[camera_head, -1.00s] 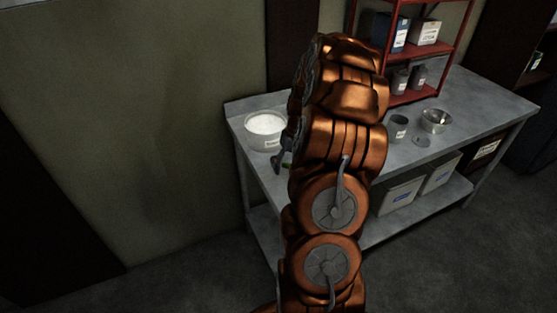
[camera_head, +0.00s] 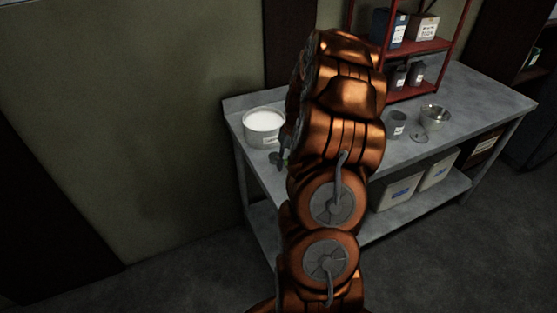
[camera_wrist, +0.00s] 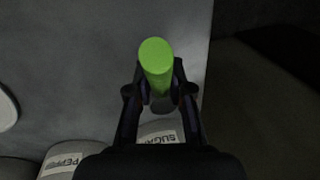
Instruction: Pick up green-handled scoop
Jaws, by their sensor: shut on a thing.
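The green-handled scoop shows in the wrist view as a bright green handle (camera_wrist: 156,62), end toward the camera. My gripper (camera_wrist: 161,92) is shut on it, one finger on each side. The scoop's far end is mostly hidden behind the handle and fingers; I cannot tell whether it touches the table. In the head view my gripper (camera_head: 282,158) is a small dark shape beside the white-filled tub, mostly hidden by my arm.
The grey table (camera_head: 465,98) carries the white-filled tub (camera_head: 262,139), a dark cup (camera_head: 396,124), a metal bowl (camera_head: 434,124) and a red shelf (camera_head: 412,93). The wrist view shows containers labelled SUGAR (camera_wrist: 160,137) and PEPPER (camera_wrist: 62,160). Boxes (camera_head: 398,190) sit on the lower shelf.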

